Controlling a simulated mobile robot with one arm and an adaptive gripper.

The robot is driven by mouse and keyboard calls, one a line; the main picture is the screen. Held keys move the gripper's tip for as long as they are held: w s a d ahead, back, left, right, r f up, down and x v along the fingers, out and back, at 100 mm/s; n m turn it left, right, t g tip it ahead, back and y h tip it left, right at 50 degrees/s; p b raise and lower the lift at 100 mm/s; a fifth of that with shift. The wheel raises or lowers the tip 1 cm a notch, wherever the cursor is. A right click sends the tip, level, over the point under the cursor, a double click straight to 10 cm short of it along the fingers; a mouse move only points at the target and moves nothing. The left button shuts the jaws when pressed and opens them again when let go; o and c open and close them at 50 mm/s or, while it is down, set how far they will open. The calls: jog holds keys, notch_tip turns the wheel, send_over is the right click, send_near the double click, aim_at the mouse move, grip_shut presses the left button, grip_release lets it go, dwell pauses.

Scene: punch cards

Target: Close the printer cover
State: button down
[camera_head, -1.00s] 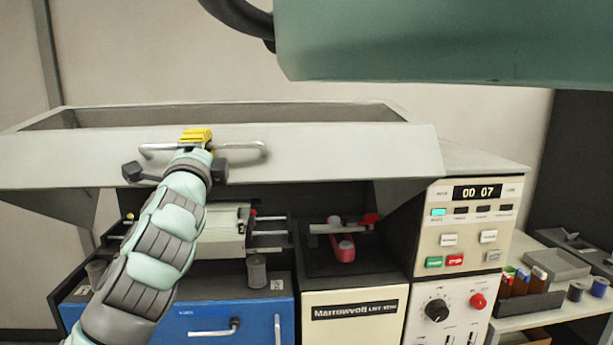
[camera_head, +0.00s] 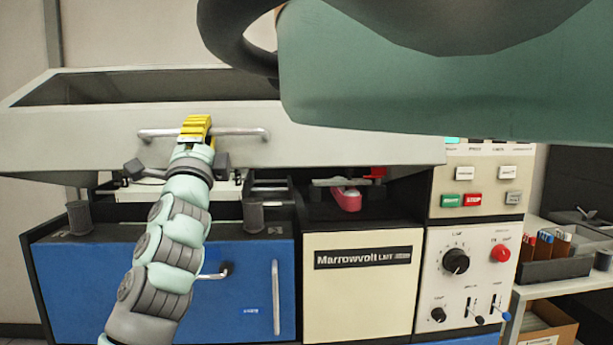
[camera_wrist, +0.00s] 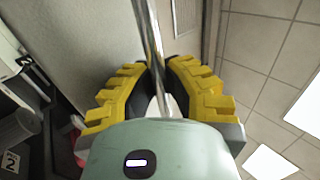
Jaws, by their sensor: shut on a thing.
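The printer cover (camera_head: 330,148) is a wide grey lid that stands partly raised over the printer, with a gap beneath its front edge. A metal bar handle (camera_head: 240,132) runs along its front face. My gripper (camera_head: 196,128) has yellow fingers and is shut on this handle, left of its middle. In the wrist view the handle (camera_wrist: 153,40) passes between the yellow fingers (camera_wrist: 160,85). Part of the cover's right side is hidden behind my own body at the top of the head view.
Below the cover are a blue cabinet front (camera_head: 130,290), a cream panel marked Marrowvolt (camera_head: 360,300) and a red part (camera_head: 346,200) inside the printer. A control panel (camera_head: 470,255) with knobs is on the right.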

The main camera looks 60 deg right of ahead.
jog(key=w+d+f+b, duration=0.2)
jog(key=f+b, duration=0.7)
jog(key=b, duration=0.1)
jog(key=w+d+f+b, duration=0.2)
jog(key=f+b, duration=0.6)
jog(key=b, duration=0.3)
jog(key=shift+f+t+h, duration=0.35)
jog(key=shift+t+h, duration=0.05)
jog(key=shift+w+d+f, duration=0.1)
jog(key=shift+d+f, duration=0.1)
jog(key=shift+f, duration=0.1)
jog(key=c, duration=1.5)
grip_release()
jog(key=shift+f, duration=0.1)
jog(key=shift+c, duration=0.2)
jog(key=shift+o, duration=1.3)
